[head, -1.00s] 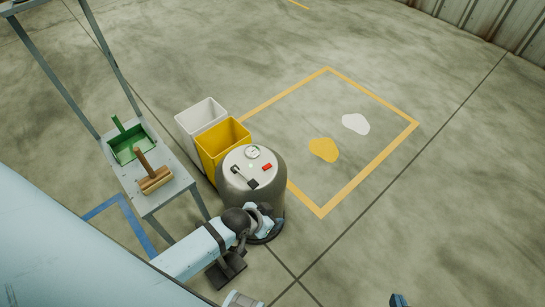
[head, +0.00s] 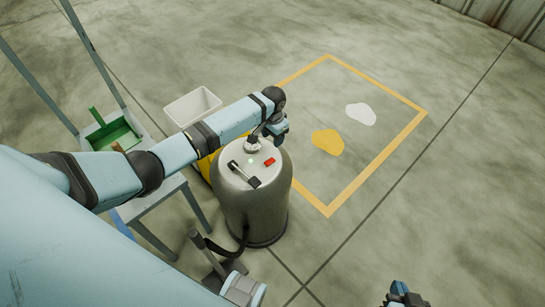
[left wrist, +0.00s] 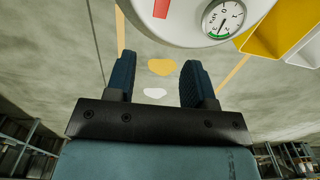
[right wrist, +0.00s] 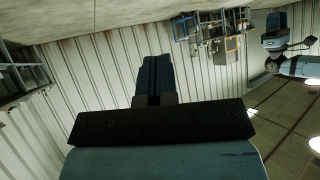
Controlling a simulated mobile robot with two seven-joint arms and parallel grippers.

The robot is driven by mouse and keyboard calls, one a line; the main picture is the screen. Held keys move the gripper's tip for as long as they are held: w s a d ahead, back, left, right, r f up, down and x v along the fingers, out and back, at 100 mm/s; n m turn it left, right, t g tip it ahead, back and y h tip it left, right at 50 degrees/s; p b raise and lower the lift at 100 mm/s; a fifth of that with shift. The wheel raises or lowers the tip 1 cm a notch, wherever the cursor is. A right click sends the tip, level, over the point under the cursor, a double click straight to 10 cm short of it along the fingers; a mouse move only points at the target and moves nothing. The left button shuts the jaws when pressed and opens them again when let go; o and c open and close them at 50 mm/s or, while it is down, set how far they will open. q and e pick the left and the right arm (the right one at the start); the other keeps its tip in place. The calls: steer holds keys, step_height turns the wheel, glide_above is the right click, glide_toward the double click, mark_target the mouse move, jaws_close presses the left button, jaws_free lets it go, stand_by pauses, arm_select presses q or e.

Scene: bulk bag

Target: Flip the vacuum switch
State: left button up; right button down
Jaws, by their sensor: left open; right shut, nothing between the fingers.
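The grey drum-shaped vacuum (head: 250,205) stands upright on the floor. My left gripper (head: 280,132) is at the lid's far right edge, apart from the switch as far as I can see. In the left wrist view its fingers (left wrist: 158,78) are spread and empty, with the red switch (left wrist: 161,8) and a round gauge (left wrist: 224,17) at the top. My right gripper (head: 401,292) is low at the bottom right, with its fingers (right wrist: 157,75) shut and empty.
A white bin (head: 192,107) and a yellow bin (head: 205,166), mostly behind my left arm, stand beside the vacuum. A table (head: 166,188) with a green dustpan (head: 114,132) is at left. A yellow-outlined floor area (head: 383,150) holds yellow and white patches. Floor at right is clear.

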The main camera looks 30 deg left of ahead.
mark_target(273, 159)
arm_select(q)
step_height(273, 159, down, 10)
steer(key=shift+f+b, duration=0.2)
steer(key=shift+b, duration=0.95)
steer(key=shift+f, duration=0.75)
arm_select(e)
steer(key=shift+s+f, duration=0.1)
steer(key=shift+f, duration=0.6)
